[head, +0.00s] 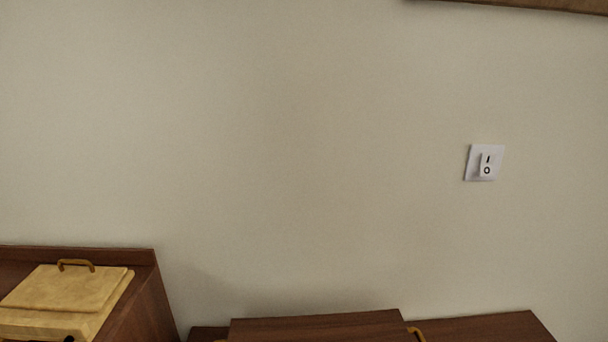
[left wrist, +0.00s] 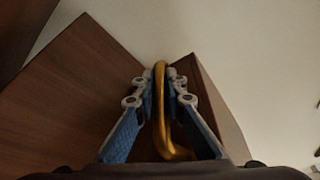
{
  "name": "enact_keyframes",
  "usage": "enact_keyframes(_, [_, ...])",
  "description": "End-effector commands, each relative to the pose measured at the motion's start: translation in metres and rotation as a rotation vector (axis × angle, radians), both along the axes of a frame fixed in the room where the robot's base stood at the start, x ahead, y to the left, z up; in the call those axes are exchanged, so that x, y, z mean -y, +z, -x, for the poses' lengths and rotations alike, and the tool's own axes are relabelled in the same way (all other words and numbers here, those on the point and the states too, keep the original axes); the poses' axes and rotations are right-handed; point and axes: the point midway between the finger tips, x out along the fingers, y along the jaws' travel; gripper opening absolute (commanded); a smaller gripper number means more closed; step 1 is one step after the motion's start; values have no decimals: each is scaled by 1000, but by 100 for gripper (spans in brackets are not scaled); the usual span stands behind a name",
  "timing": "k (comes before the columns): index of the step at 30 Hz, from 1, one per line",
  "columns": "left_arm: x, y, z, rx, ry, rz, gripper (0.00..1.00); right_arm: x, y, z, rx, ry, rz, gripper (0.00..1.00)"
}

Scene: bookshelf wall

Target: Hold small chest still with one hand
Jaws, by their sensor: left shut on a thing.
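A dark brown wooden chest (head: 315,327) shows at the bottom edge of the head view, with a gold handle (head: 416,334) at its right side; most of it is cut off. In the left wrist view my left gripper (left wrist: 160,80) is shut on a gold handle (left wrist: 161,110), its blue-padded fingers on either side of the bar. Brown wooden surfaces (left wrist: 85,90) lie behind the handle. Neither gripper shows in the head view, and my right gripper is in no view.
A yellow box (head: 70,288) with a lid and small handle sits in a brown wooden unit (head: 140,290) at the lower left. A brown surface (head: 490,328) extends right of the chest. A white switch (head: 484,163) is on the bare wall. A wooden edge (head: 540,5) shows at upper right.

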Motion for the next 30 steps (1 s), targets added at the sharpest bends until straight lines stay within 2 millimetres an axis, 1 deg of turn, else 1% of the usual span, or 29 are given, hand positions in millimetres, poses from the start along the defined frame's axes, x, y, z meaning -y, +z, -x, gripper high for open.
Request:
enact_keyframes(1, [1, -10, 4, -22, 1, -1, 0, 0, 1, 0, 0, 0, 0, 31])
enact_keyframes(8, [1, -6, 4, -21, 1, -1, 0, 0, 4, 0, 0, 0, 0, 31])
enact_keyframes(9, [1, -7, 4, -19, 1, -1, 14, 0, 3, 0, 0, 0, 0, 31])
enact_keyframes(14, [0, -4, 3, -13, 0, -1, 31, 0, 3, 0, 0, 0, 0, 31])
enact_keyframes(24, [-1, 0, 3, -6, 0, -1, 31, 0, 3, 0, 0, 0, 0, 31])
enact_keyframes(26, [-2, 1, 7, -6, 0, 0, 31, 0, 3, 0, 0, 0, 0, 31])
enact_keyframes(30, [-7, 4, 24, -7, -1, -3, 31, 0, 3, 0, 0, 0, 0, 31])
